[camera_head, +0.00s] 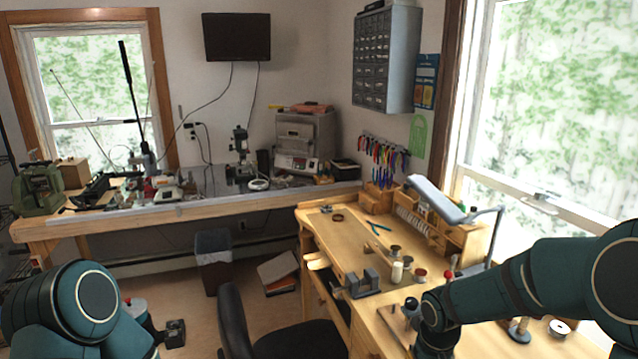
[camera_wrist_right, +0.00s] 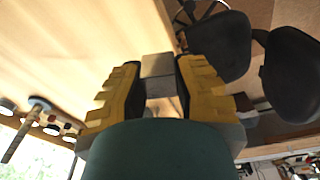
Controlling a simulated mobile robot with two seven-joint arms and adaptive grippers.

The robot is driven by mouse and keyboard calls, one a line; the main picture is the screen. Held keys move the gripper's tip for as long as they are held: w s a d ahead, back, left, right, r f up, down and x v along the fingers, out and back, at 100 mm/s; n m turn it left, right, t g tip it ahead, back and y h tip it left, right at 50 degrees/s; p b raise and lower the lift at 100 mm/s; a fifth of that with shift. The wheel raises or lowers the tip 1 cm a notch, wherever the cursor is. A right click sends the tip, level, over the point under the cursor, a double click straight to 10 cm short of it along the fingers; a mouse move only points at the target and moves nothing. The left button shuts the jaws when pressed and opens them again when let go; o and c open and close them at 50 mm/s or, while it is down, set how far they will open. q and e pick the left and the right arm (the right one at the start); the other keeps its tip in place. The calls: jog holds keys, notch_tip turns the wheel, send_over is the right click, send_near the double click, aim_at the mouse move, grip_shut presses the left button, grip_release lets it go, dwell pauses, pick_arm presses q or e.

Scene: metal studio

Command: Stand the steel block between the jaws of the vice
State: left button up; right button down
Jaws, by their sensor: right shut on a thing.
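The grey vice (camera_head: 360,284) stands on the wooden workbench near its front edge, with its jaws apart and a gap between them. In the right wrist view the grey steel block (camera_wrist_right: 157,66) sits between the yellow-padded fingers of my right gripper (camera_wrist_right: 160,88), which is shut on it. In the head view my right arm comes in from the right and its hand is low over the bench, to the right of the vice; its fingers and the block are not clear there. My left gripper (camera_head: 172,334) is at the lower left, away from the bench, its fingers too unclear to judge.
The workbench (camera_head: 340,235) has free wood behind the vice. A white bottle (camera_head: 397,273) and small pots stand just right of the vice. A lamp (camera_head: 440,199) reaches over the right side. A black chair (camera_head: 232,322) stands in front.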

jog(key=s+a+f, duration=0.4)
jog(key=s+f, duration=0.2)
jog(key=s, duration=0.2)
notch_tip(320, 180, down, 7)
jog(key=b, duration=0.7)
jog(key=shift+w+m, duration=0.25)
jog(key=shift+m, duration=0.15)
jog(key=shift+s, duration=0.15)
